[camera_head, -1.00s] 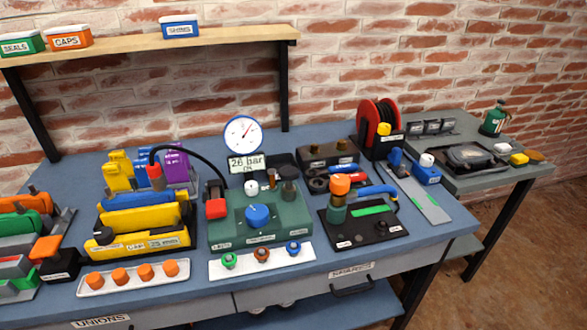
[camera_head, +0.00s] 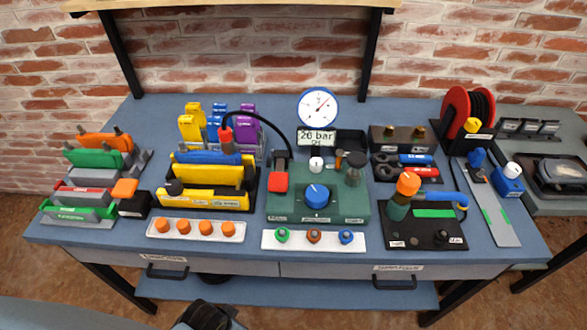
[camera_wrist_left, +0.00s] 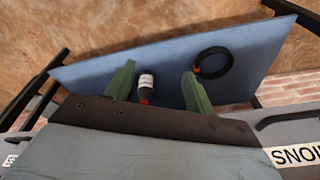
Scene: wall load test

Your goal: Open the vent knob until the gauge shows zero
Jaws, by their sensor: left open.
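A green block (camera_head: 345,210) stands on the bench with a large blue knob (camera_head: 317,196) on top, a small white knob (camera_head: 316,164) behind it and a red block (camera_head: 278,182) at its left. Their labels are too small to read, so I cannot tell which is the vent knob. The round white gauge (camera_head: 318,106) stands behind; its display (camera_head: 316,136) reads 26 bar. In the left wrist view my left gripper (camera_wrist_left: 158,88) is open, its green fingers apart and empty, below bench height and facing the lower shelf (camera_wrist_left: 100,65). My right gripper is in neither view.
A white tray of coloured caps (camera_head: 265,240) lies before the green block. A yellow clamp unit (camera_head: 215,190) stands left, a black board with an orange-topped part (camera_head: 425,237) right. A black hose arches behind. On the lower shelf are a bottle (camera_wrist_left: 146,85) and black ring (camera_wrist_left: 224,65).

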